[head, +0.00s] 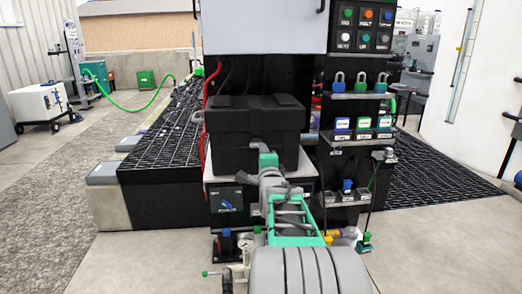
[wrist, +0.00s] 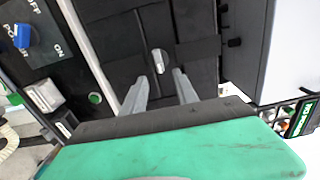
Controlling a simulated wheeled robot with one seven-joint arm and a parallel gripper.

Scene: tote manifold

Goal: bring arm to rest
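My arm (head: 290,215) reaches forward from the bottom of the head view toward a black box-like case (head: 255,125) on the machine's front. My gripper (wrist: 159,76) shows in the wrist view as two grey fingers spread apart, with nothing held between them. Just beyond the fingertips, a small pale oval fitting (wrist: 158,62) sits on the dark surface. Whether the fingers touch that surface cannot be told. In the head view the fingers are hard to make out against the case.
A panel with a blue power knob (wrist: 22,37) lies left of my gripper; a green button (wrist: 95,98) is nearer. Black grating (head: 165,135) lies left. Pipes and valves (head: 240,245) stand low beside my arm.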

